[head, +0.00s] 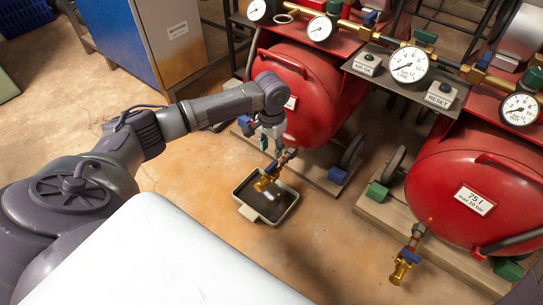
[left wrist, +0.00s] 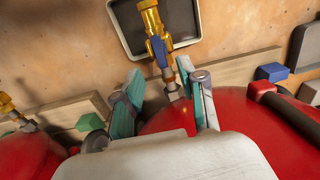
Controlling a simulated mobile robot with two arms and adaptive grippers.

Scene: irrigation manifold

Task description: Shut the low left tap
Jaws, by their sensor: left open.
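The low left tap (head: 265,182) is brass with a blue handle (head: 272,166) and sticks out from the lower front of the left red tank (head: 305,95). In the left wrist view the tap (left wrist: 150,18) is at the top, with its blue handle (left wrist: 159,50) roughly in line with its pipe. My left gripper (head: 270,143) is just above the tap in the head view. In the left wrist view its two teal fingers (left wrist: 160,74) are apart, with the handle just beyond the gap and the pipe stub between them. I see no contact. My right gripper is out of view.
A shallow dark tray (head: 248,212) lies on the floor under the tap. A second brass tap (head: 402,266) is on the right red tank (head: 480,190). Gauges and the RESET box (head: 440,95) are above the tanks. Floor left of the tray is clear.

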